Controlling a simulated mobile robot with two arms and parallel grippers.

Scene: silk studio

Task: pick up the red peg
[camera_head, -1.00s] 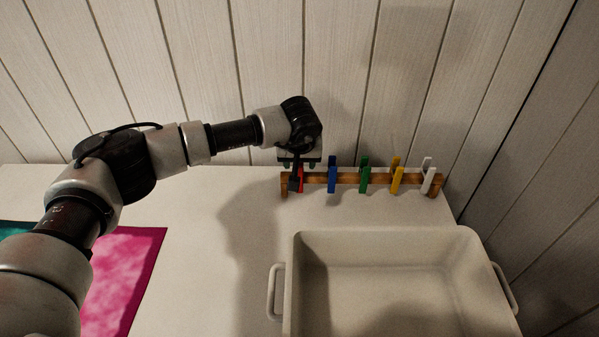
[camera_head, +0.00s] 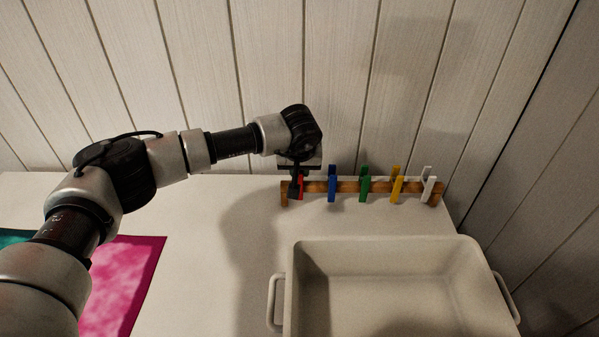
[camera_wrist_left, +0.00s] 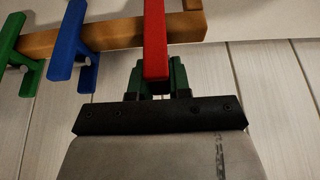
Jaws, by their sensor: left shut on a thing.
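The red peg (camera_head: 300,186) is clipped on the wooden bar (camera_head: 349,186), near its left end. My left gripper (camera_head: 296,188) is at the red peg and hides part of it in the head view. In the left wrist view the red peg (camera_wrist_left: 156,45) stands out large between the green-tipped fingers of the left gripper (camera_wrist_left: 158,80), which is shut on it. The peg still overlaps the wooden bar (camera_wrist_left: 115,33) there. My right gripper is not in view.
Blue (camera_head: 332,184), green (camera_head: 364,185), yellow (camera_head: 396,185) and white (camera_head: 428,186) pegs sit along the bar to the right. A large pale tub (camera_head: 287,290) with side handles stands in front. A pink cloth (camera_head: 125,285) lies at left. A plank wall rises close behind.

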